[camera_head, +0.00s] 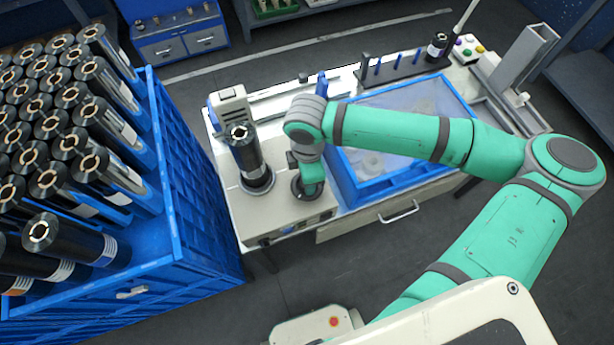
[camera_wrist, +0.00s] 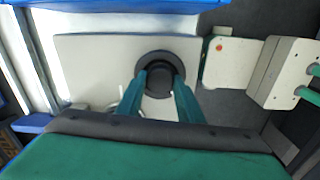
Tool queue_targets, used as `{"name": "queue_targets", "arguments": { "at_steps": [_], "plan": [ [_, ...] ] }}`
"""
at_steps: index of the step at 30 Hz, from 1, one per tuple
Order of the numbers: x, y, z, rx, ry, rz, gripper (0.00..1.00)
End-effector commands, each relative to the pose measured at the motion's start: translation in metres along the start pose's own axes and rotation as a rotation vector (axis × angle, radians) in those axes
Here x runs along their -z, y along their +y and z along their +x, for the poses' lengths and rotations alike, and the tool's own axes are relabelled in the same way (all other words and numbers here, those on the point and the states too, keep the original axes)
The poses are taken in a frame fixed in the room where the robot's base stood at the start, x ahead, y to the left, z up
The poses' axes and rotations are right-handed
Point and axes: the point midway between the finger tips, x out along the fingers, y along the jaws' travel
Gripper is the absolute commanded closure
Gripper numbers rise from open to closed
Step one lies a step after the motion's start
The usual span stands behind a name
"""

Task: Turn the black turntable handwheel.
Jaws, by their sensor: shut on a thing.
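The black turntable handwheel (camera_head: 300,193) lies flat on the near end of the pale wrapper bench (camera_head: 290,219). In the head view my gripper (camera_head: 312,184) comes down on it from above and hides part of it. In the wrist view the handwheel (camera_wrist: 158,57) is a dark round disc with a raised hub. The two green fingers of my gripper (camera_wrist: 160,80) reach onto it, one at each side, and are shut on it. A black roll (camera_head: 247,152) stands upright on a dark round base (camera_head: 257,185) just left of the handwheel.
A blue-rimmed tray (camera_head: 349,192) lies right of the handwheel, close to my arm. A white and blue device (camera_head: 229,107) stands behind the roll. A large blue crate (camera_head: 207,200) full of black rolls (camera_head: 93,165) stands at the left.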

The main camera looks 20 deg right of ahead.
Motion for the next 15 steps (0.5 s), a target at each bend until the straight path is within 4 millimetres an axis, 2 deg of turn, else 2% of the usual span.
{"name": "queue_targets", "arguments": {
  "at_steps": [4, 5, 7, 15],
  "plan": [
    [0.0013, 0.0004, 0.0, -0.002, 0.004, -0.001, 0.89],
    [0.0013, 0.0004, 0.0001, -0.002, 0.004, -0.001, 0.64],
    [0.0015, 0.0004, 0.0001, -0.001, 0.003, -0.002, 0.48],
    [-0.0008, 0.0, -0.0001, -0.001, 0.002, 0.002, 0.48]
  ]
}}
